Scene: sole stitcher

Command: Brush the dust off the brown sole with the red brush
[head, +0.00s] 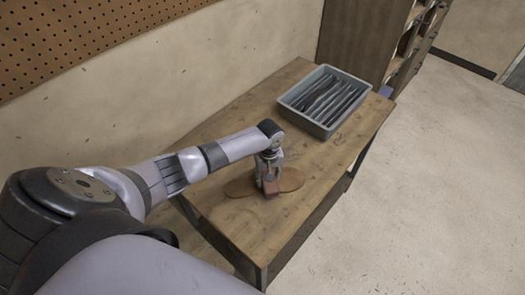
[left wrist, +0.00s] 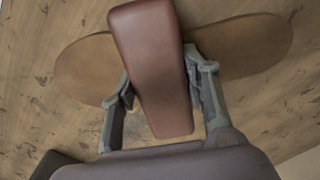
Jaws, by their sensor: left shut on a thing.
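The brown sole (head: 291,179) lies flat on the wooden table in the head view, partly hidden under my left gripper (head: 268,176). In the left wrist view the sole (left wrist: 240,45) spans the picture from left to right, with its middle covered by the red brush. My left gripper (left wrist: 162,85) is shut on the red brush (left wrist: 152,60), a reddish-brown block between its two fingers. In the head view the brush (head: 271,188) is over the sole's middle. I cannot tell whether it touches the sole. My right gripper is not in view.
The wooden table (head: 225,208) has free room in front of the sole. A grey bin (head: 318,128) with several dark, thin pieces stands at the table's far end. A pegboard (head: 70,35) hangs on the wall. A wooden shelf unit (head: 355,40) stands behind the table.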

